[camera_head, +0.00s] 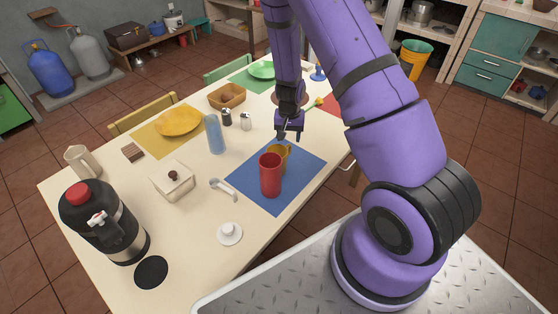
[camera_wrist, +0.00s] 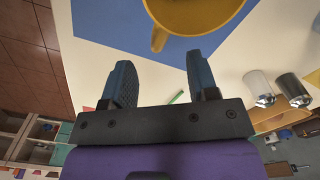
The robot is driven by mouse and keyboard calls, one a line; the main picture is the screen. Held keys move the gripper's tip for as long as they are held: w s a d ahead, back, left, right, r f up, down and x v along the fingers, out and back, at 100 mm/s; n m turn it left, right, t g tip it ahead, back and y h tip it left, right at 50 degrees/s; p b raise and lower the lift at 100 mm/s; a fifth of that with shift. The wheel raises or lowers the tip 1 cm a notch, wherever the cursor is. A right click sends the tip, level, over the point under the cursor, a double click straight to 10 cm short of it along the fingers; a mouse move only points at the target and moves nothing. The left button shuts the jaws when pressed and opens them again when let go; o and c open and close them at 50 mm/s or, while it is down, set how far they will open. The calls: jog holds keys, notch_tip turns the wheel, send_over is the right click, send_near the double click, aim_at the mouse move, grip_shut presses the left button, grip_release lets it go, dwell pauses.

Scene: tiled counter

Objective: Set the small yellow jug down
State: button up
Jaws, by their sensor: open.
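The small yellow jug (camera_head: 284,152) stands on the blue placemat (camera_head: 300,179), partly hidden behind a red cup (camera_head: 270,176). In the wrist view the jug (camera_wrist: 195,14) shows at the top edge, with its handle pointing toward my gripper. My gripper (camera_head: 289,134) is just behind the jug in the head view. Its two fingers are apart and empty in the wrist view (camera_wrist: 161,72), with a gap between them and the handle.
The table's front edge runs close to the placemat.

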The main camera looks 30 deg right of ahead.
jog(key=shift+f, duration=2.8)
grip_shut()
